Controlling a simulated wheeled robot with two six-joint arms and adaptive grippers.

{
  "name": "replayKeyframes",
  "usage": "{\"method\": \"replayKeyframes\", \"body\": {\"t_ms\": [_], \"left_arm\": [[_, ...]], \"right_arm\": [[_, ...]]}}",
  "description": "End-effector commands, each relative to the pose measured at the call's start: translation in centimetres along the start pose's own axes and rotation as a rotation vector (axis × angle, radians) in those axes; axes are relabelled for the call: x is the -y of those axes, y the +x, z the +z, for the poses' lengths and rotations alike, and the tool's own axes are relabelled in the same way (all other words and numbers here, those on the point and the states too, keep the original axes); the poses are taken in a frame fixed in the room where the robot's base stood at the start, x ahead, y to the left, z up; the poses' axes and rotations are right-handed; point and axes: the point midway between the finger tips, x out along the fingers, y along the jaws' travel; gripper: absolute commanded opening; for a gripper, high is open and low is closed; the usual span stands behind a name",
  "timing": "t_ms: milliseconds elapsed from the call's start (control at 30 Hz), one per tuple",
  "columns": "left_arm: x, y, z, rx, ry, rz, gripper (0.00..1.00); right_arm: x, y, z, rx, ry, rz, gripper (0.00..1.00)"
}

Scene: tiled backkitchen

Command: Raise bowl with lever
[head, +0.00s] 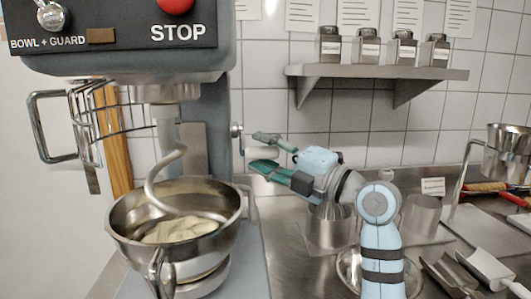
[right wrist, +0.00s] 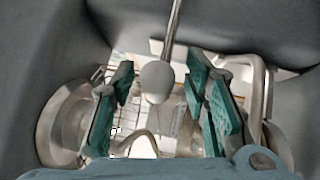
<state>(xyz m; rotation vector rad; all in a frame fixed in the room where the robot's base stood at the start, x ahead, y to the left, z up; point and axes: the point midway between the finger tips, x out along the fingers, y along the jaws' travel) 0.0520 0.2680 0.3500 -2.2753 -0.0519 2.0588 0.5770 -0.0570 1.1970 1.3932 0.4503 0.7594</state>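The steel mixer bowl (head: 190,252) hangs low on the stand mixer (head: 130,40), with pale dough in it and the spiral hook reaching down into it. A lever on the mixer's right side ends in a pale grey knob (right wrist: 156,80) on a thin metal rod (right wrist: 173,32). My right gripper (head: 264,152) is beside the mixer column. Its green-padded fingers are open in the right wrist view (right wrist: 158,105), with the knob showing between them and a gap on each side. My left gripper is not in view.
A wall shelf (head: 375,72) with several labelled tins is above my right arm. Steel containers (head: 330,228) stand behind and beside the arm on the counter. Scoops (head: 487,266) lie at the right. A wire guard (head: 95,120) sits above the bowl.

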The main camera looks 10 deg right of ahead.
Motion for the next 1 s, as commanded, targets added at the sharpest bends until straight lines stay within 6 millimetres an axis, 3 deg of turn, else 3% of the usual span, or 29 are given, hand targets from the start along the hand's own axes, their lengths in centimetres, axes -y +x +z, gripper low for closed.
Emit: {"method": "replayKeyframes", "body": {"t_ms": [267,500,667,1000], "left_arm": [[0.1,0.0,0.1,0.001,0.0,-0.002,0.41],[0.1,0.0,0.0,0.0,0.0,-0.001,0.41],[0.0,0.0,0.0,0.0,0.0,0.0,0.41],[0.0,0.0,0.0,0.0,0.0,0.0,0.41]], "right_arm": [[-0.8,0.1,0.1,0.001,-0.002,0.003,0.41],[-6.5,0.9,1.0,0.0,-0.003,0.004,0.41],[-9.3,1.4,1.4,0.0,-0.002,0.003,0.41],[-9.9,1.5,1.5,0.0,0.0,0.002,0.41]]}}
